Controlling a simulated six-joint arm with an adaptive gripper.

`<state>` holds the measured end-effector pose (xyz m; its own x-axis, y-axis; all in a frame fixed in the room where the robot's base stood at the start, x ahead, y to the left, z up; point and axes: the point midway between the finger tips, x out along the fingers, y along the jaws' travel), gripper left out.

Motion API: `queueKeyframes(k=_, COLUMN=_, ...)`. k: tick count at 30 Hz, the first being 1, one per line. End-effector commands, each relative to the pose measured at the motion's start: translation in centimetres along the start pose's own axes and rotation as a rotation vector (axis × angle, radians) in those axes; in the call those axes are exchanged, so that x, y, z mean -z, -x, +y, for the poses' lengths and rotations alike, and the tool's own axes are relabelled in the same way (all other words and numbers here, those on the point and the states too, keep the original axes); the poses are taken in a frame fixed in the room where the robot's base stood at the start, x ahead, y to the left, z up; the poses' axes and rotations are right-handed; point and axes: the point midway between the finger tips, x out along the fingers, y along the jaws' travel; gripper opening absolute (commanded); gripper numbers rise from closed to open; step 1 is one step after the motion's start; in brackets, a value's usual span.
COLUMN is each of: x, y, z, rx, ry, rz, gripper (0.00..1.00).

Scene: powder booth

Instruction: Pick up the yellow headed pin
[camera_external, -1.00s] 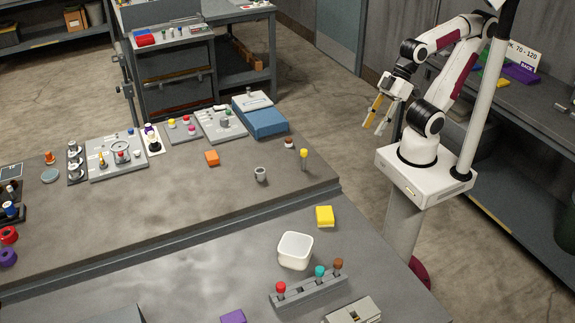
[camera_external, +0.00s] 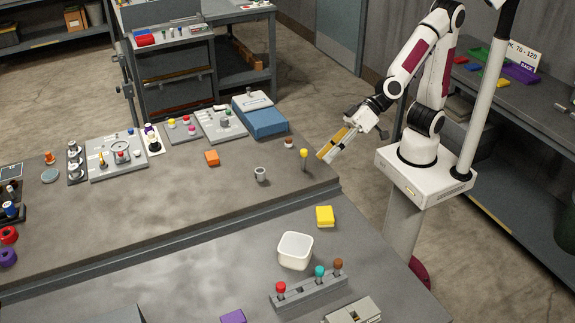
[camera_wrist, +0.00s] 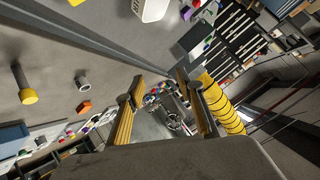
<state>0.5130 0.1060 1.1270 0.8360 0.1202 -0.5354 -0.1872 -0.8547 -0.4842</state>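Whether the fingertips are level with the pin I cannot tell.
A grey cup (camera_external: 260,174), an orange block (camera_external: 212,158) and a brown-topped piece (camera_external: 289,142) stand near the pin. A blue box (camera_external: 266,123) is behind. On the lower bench are a yellow block (camera_external: 325,216), a white bin (camera_external: 295,250) and a pin rack (camera_external: 309,290).

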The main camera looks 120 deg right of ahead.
Motion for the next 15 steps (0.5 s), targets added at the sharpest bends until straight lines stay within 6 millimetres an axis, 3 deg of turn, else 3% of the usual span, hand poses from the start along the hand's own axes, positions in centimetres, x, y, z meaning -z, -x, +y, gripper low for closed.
queueKeyframes(k=6, x=0.4, y=-3.7, z=1.2, rx=-0.080, ry=-0.078, rz=0.092, gripper=0.37)
queueKeyframes(k=15, x=0.2, y=-7.3, z=4.5, rx=-0.237, ry=-0.148, rz=0.235, gripper=0.37)
